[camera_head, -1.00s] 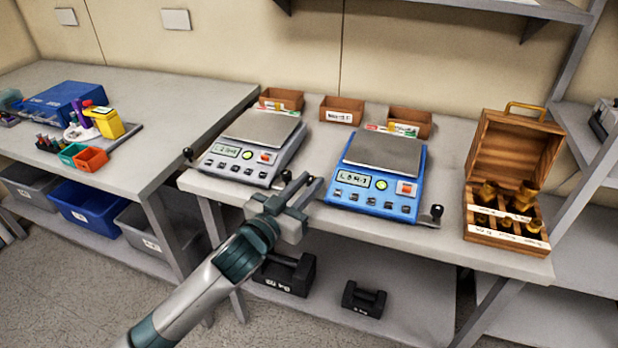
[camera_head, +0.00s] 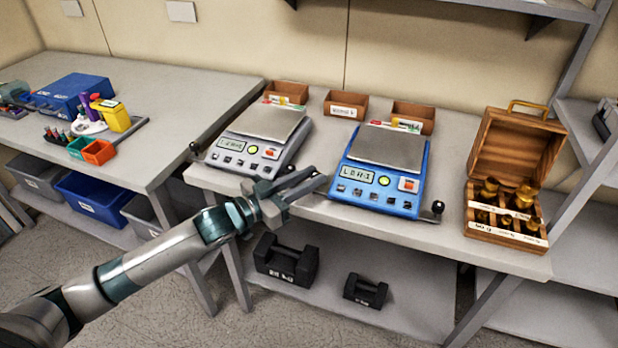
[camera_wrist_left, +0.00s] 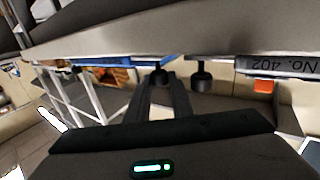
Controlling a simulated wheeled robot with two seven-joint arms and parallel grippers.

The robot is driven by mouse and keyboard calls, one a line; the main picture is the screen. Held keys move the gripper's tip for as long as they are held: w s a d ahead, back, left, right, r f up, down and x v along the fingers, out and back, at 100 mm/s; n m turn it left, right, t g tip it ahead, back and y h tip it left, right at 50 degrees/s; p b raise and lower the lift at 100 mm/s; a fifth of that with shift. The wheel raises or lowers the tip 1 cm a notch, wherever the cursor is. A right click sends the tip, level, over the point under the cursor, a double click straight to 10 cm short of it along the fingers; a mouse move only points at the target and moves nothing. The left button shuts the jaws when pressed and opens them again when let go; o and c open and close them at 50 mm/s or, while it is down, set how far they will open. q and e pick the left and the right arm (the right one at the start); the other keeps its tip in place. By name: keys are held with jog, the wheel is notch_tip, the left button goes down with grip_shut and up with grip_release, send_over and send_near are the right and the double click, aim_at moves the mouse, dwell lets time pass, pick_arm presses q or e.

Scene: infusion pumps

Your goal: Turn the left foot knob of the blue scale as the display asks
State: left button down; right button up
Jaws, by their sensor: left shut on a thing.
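The blue scale (camera_head: 352,200) stands at the front of the right bench, with a grey pan and a small lit display (camera_head: 357,173) whose characters resemble "L8R-1". My left gripper (camera_head: 318,181) is at its left front corner, shut on the left foot knob. The fingers cover that knob in the head view. In the left wrist view the dark knob (camera_wrist_left: 160,76) shows at the tips of the gripper (camera_wrist_left: 164,88). The scale's right foot knob (camera_head: 437,207) is in the open. My right gripper is not in view.
A grey scale (camera_head: 232,160) stands close on the left, its left knob (camera_head: 195,147) sticking out. Another dark knob (camera_wrist_left: 202,76) is beside my fingers in the wrist view. A wooden weight case (camera_head: 505,238) stands right. Black weights (camera_head: 286,262) lie on the shelf below.

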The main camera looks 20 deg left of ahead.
pick_arm(q)
jog(key=c, duration=1.6)
grip_release()
jog(key=shift+o, duration=0.2)
jog(key=shift+s+d+n+t+y+b, duration=0.1)
jog(key=shift+n+t+y+b, duration=0.25)
jog(key=shift+n+y, duration=0.35)
